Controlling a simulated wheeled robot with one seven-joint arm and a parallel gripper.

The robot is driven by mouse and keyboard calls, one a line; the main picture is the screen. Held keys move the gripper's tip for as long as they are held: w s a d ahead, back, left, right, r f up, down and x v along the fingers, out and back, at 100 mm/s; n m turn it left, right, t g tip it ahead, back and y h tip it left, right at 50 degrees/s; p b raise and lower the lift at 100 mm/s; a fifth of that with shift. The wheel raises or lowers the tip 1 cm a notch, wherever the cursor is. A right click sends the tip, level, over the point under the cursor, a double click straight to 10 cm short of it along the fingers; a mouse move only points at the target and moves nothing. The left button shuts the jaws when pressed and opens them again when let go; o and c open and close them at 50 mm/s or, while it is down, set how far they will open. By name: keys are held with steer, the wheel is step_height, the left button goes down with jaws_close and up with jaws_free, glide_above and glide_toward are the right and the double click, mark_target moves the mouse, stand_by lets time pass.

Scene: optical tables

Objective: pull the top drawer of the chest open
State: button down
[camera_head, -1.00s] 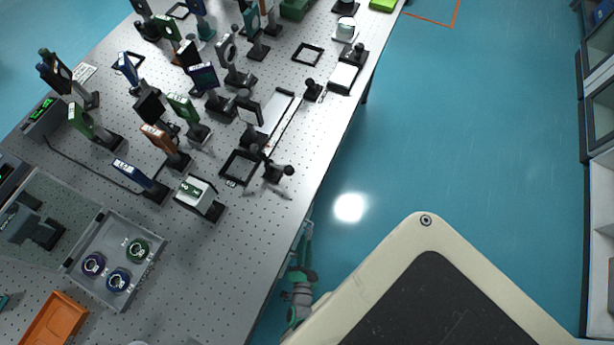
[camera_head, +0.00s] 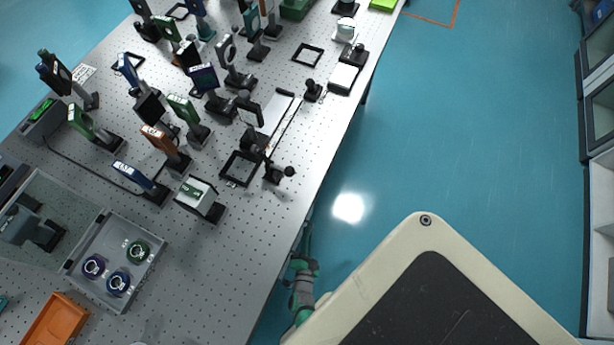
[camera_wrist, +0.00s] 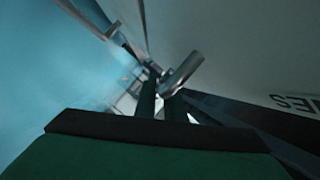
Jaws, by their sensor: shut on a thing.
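In the wrist view, the chest shows as a pale grey face (camera_wrist: 235,45) at close range, with part of some dark lettering at the right edge. A metal bar handle (camera_wrist: 182,74) lies at my gripper (camera_wrist: 160,98), whose dark green fingers are shut on it. The view is too close and steep to tell which drawer this handle belongs to, or how far it is out. In the head view my green and grey arm reaches down beside the table's right edge; my gripper and the chest are hidden there.
The perforated optical table (camera_head: 245,250) carries several mounted optics, a grey box (camera_head: 150,262) holding round parts and an orange tray (camera_head: 55,322). Open blue floor (camera_head: 480,150) lies right of it. Shelving (camera_head: 598,150) stands at the far right.

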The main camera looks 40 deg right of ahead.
steer(key=shift+s, duration=0.15)
steer(key=s+d, duration=0.4)
steer(key=s, duration=0.5)
steer(key=s+d, duration=0.4)
steer(key=s, duration=0.6)
steer(key=shift+s, duration=0.1)
steer(key=c, duration=1.8)
jaws_free()
steer(key=shift+c, duration=0.2)
steer(key=v, duration=1)
steer(key=shift+s+a, duration=0.25)
steer(key=shift+a, duration=0.05)
steer(key=shift+r, duration=0.1)
